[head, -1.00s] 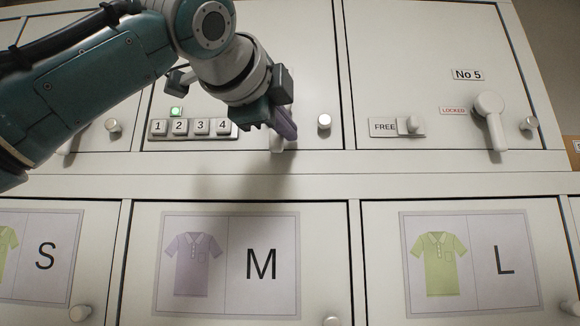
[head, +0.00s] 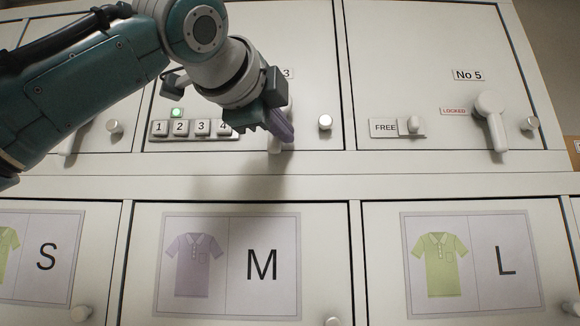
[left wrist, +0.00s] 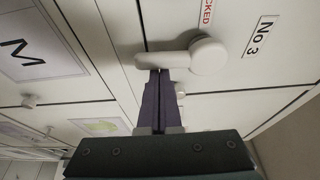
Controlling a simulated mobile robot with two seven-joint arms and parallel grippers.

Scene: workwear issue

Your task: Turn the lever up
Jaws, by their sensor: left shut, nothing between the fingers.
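The white lever (left wrist: 170,60) of door No 3 shows in the left wrist view with its round hub at the right and its arm pointing left, toward the M poster. In the head view my left gripper (head: 285,138) hides most of it; the lower end of its arm (head: 274,146) shows, so it hangs down. My left gripper is shut and empty. In the left wrist view its purple fingertips (left wrist: 159,74) are right beside the lever arm, near its free end; I cannot tell whether they touch. My right gripper is not in view.
Left of the lever is a keypad (head: 194,129) with a green light (head: 177,113). A round knob (head: 325,122) is to its right. Door No 5 has another downward lever (head: 494,122) and a FREE slider (head: 410,127). Doors with shirt posters (head: 231,265) are below.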

